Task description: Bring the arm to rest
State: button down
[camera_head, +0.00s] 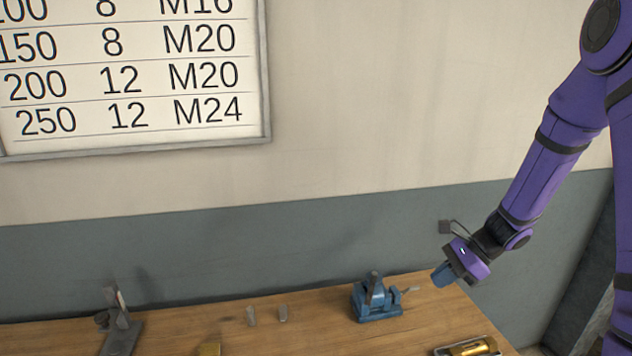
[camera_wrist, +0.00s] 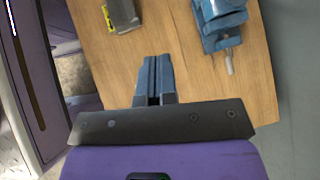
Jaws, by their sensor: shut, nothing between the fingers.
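My purple arm comes down from the upper right in the head view. My gripper (camera_head: 444,274) hangs above the right end of the wooden bench, to the right of the blue vise. In the wrist view my gripper (camera_wrist: 155,62) has its two blue fingers together, with nothing between them. The fingers point over the bench top and touch nothing that I can see.
The wooden bench (camera_head: 300,335) carries a blue vise (camera_head: 376,300), two small grey pieces (camera_head: 251,316), a dark metal stand (camera_head: 121,325) and a tray with a brass part (camera_head: 470,348). A chart board (camera_head: 130,70) hangs on the wall behind.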

jog(key=s+a+r+n+t+h, duration=0.1)
jog(key=s+a+r+n+h, duration=0.15)
jog(key=s+r+n, duration=0.7)
jog(key=s+a+r+n+h, duration=0.2)
jog(key=s+r+n+h, duration=0.25)
jog(key=r, duration=0.95)
jog(key=s+d+r+n+t+h, duration=0.1)
jog(key=s+r+n+t, duration=0.2)
jog(key=s, duration=0.6)
jog(key=shift+s+d+r+n+h, duration=0.4)
jog(key=shift+r+n, duration=0.2)
jog(key=shift+r, duration=0.3)
